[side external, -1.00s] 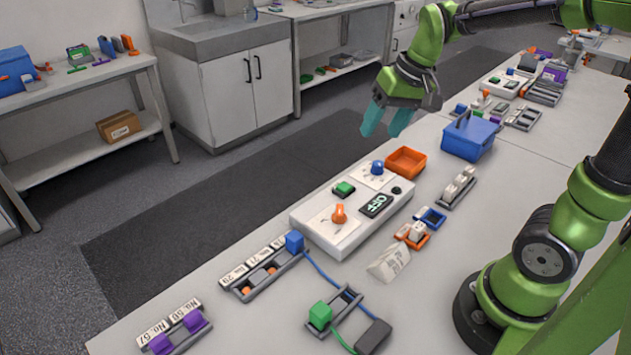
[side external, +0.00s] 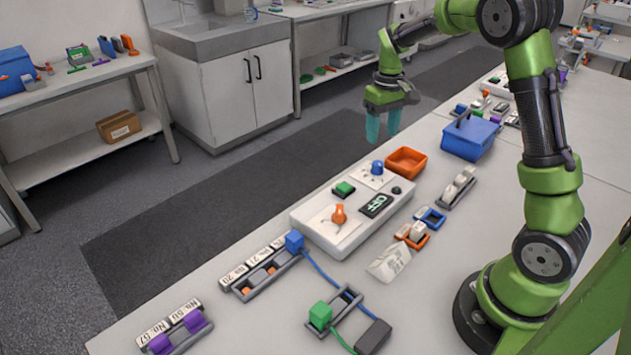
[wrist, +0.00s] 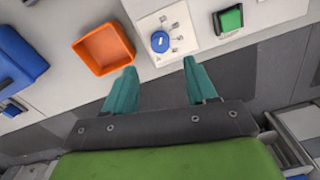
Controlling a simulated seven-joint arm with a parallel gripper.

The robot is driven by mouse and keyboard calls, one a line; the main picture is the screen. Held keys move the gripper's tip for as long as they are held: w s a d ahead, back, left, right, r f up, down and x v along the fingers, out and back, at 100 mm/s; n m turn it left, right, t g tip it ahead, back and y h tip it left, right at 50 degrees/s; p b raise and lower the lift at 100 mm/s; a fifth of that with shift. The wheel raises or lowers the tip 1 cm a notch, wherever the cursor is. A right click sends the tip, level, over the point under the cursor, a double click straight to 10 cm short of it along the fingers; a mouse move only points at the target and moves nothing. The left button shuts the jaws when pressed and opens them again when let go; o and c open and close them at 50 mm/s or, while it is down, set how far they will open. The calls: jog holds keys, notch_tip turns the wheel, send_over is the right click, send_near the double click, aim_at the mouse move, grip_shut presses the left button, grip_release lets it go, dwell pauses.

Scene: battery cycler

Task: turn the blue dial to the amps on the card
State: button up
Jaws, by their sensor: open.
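The blue dial (side external: 377,167) stands on a white scale plate at the back end of the white cycler box (side external: 325,237). In the wrist view the blue dial (wrist: 160,41) shows from above with marks around it, too small to read. My gripper (side external: 383,136) is open and empty, fingers pointing down, above and behind the dial and apart from it. In the wrist view its teal fingertips (wrist: 160,75) are spread below the dial. A folded white card (side external: 388,264) stands in front of the box; its writing is too small to read.
The box also carries an orange dial (side external: 339,214), a green button (side external: 344,189) and a display reading OFF (side external: 376,206). An orange bin (side external: 406,162) stands close to the blue dial, and a blue box (side external: 470,136) beyond it. Battery trays and cables lie at the front.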

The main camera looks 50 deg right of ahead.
aim_at(378, 163)
notch_tip(378, 163, down, 9)
jog(key=shift+f, duration=0.2)
jog(key=shift+c, duration=0.5)
jog(key=c, duration=1)
